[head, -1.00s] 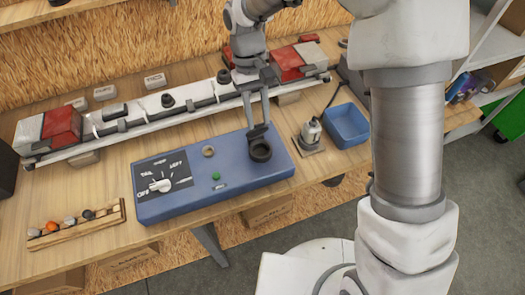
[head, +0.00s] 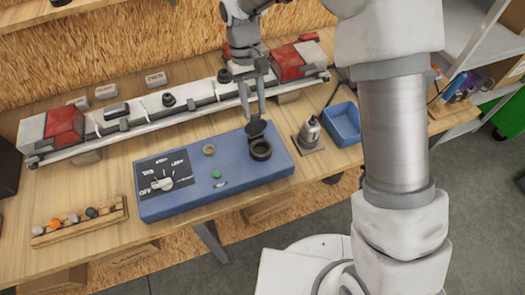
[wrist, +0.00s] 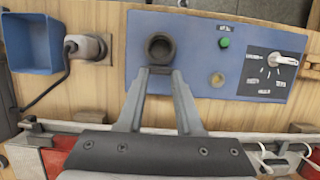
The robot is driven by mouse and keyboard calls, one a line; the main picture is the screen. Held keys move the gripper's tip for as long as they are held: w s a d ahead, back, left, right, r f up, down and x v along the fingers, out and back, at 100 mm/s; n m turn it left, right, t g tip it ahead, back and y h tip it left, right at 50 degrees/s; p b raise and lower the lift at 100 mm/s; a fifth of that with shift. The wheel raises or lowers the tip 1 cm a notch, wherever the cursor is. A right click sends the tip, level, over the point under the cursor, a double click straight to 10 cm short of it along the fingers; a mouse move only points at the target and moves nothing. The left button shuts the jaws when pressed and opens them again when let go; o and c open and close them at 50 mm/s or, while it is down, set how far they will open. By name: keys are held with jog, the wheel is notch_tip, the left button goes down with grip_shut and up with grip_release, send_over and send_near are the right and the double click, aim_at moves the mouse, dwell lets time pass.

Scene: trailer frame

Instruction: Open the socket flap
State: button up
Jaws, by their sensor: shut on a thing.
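The blue control box (head: 235,182) lies on the bench, with a round black socket (head: 261,150) at its right end. The socket's dark flap (head: 256,129) stands raised at the socket's back edge, and the round mouth shows uncovered. My gripper (head: 253,117) comes down from behind, with its fingertips shut on the flap. In the wrist view, the fingertips (wrist: 159,71) meet at the dark flap's edge just below the socket (wrist: 160,47). The flap's face is mostly hidden there, seen nearly edge-on.
A green button (head: 217,174) and a rotary dial (head: 162,183) are on the box. A grey plug on a stand (head: 310,132) and a blue tray (head: 342,124) are to the right. The white light bar (head: 190,97) runs behind the box, and a rack of bulbs (head: 80,222) lies front left.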

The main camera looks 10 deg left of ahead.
jog(key=shift+w+a+f+p, duration=0.1)
jog(key=shift+w+a+p, duration=0.15)
jog(key=shift+w+a, duration=0.25)
jog(key=shift+w+a+p, duration=0.25)
jog(key=shift+w, duration=0.45)
jog(key=o, duration=0.9)
notch_tip(320, 180, up, 5)
jog(key=p, duration=0.3)
